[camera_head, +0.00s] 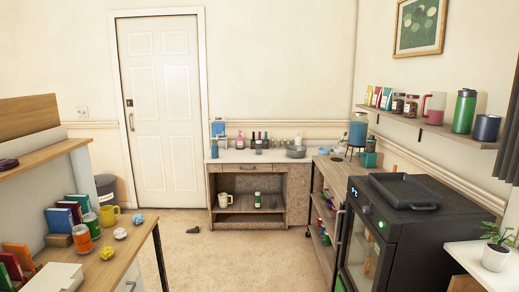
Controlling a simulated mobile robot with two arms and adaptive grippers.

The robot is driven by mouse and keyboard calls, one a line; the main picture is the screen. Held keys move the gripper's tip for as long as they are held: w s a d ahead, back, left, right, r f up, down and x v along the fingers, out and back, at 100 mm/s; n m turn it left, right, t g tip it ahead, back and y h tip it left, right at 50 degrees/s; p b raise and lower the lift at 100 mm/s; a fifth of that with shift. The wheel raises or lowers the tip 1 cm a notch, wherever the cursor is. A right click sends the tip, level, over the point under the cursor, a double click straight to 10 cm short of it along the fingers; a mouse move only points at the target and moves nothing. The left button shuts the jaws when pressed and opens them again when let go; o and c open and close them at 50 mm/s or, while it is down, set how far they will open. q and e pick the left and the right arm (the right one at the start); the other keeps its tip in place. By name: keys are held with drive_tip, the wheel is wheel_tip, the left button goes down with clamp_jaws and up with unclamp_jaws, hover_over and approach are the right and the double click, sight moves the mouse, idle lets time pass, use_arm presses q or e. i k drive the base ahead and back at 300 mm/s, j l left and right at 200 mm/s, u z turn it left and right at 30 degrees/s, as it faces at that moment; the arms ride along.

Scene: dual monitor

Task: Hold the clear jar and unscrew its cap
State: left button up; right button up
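Two small see-through jars with dark contents stand side by side on the wall shelf at the right: one jar (398,104) and a second jar (411,106) to its right. Both look capped and upright, but they are too small to make out the caps clearly. An orange container (82,239) with a light top stands on the desk at the left. I cannot tell which of these, if any, is the task's clear jar. Neither of my grippers is in view, and nothing is seen being held.
A desk (128,262) with books, a yellow mug (109,215) and crumpled balls is at left. A back counter (240,156) holds several bottles. A black appliance (395,230) and a potted plant (497,250) are at right. Open carpet (235,250) lies between.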

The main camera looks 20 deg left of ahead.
sight(258, 147)
drive_tip(key=i+j+u, duration=0.35)
drive_tip(key=i, duration=0.45)
drive_tip(key=i+u, duration=0.3)
drive_tip(key=i, duration=2.3)
